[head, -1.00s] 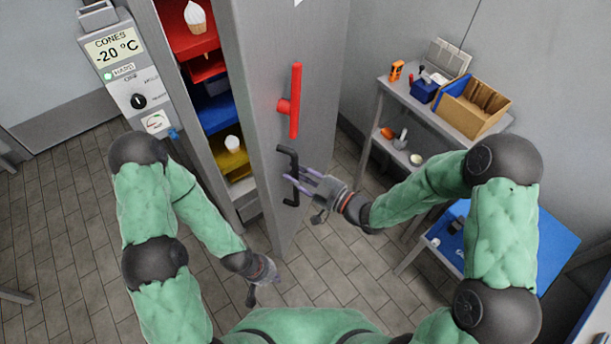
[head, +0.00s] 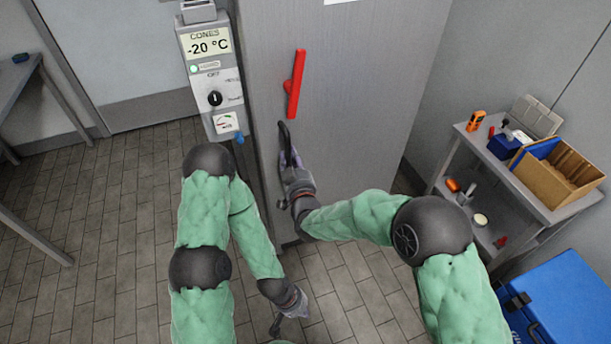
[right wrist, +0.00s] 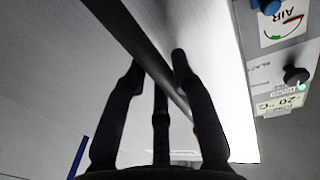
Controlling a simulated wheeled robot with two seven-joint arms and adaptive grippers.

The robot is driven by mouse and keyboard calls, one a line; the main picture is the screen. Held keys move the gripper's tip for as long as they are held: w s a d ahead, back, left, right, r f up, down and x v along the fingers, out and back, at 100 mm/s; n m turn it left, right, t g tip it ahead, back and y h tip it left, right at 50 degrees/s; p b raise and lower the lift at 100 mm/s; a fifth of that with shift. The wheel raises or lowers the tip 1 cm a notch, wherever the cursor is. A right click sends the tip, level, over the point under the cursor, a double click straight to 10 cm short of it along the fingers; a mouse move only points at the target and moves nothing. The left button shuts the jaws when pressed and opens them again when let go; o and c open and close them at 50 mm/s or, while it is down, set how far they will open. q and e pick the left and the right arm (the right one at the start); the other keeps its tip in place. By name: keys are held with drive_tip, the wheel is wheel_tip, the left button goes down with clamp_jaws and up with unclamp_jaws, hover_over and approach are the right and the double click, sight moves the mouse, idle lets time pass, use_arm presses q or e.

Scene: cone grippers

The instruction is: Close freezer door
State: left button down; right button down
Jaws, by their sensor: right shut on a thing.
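The grey freezer door (head: 370,100) stands upright with its broad face towards me, and its left edge is beside the control panel. No shelves or cones show; I cannot tell whether the door is flush with its frame. A red lever (head: 296,85) is on the door, above a black handle (head: 285,135). My right gripper (head: 289,165) is shut on the black handle, partly covering it. In the right wrist view the fingers (right wrist: 157,72) are on both sides of the handle (right wrist: 122,28). My left gripper (head: 291,303) hangs low over the floor, away from the door.
The control panel (head: 212,75) reads -20 °C, left of the door. At right is a grey shelf table (head: 535,205) with a cardboard box (head: 560,175) and tools, and a blue cooler (head: 565,300) in front. Tiled floor (head: 100,240) is free at left.

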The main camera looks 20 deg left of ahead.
sight(281, 147)
drive_tip(key=shift+m+t+h, duration=0.5)
drive_tip(key=shift+m+h, duration=0.1)
drive_tip(key=shift+h, duration=0.2)
drive_tip(key=w+a, duration=0.1)
drive_tip(key=a, duration=0.1)
drive_tip(key=w+a, duration=0.1)
drive_tip(key=w, duration=0.1)
drive_tip(key=shift+w+a+f+b, duration=0.1)
drive_tip(key=shift+w+a+b, duration=0.1)
drive_tip(key=shift+a+b, duration=0.2)
drive_tip(key=shift+w+a, duration=0.15)
drive_tip(key=shift+w, duration=0.05)
drive_tip(key=shift+r, duration=0.35)
drive_tip(key=shift+w+r, duration=0.1)
drive_tip(key=shift+r, duration=0.05)
drive_tip(key=c, duration=1.3)
unclamp_jaws()
drive_tip(key=shift+c, duration=0.2)
drive_tip(key=o, duration=0.3)
drive_tip(key=shift+w+a+f, duration=0.2)
drive_tip(key=shift+a, duration=0.05)
drive_tip(key=shift+o, duration=0.2)
drive_tip(key=shift+w+a+f, duration=0.1)
drive_tip(key=shift+f, duration=0.05)
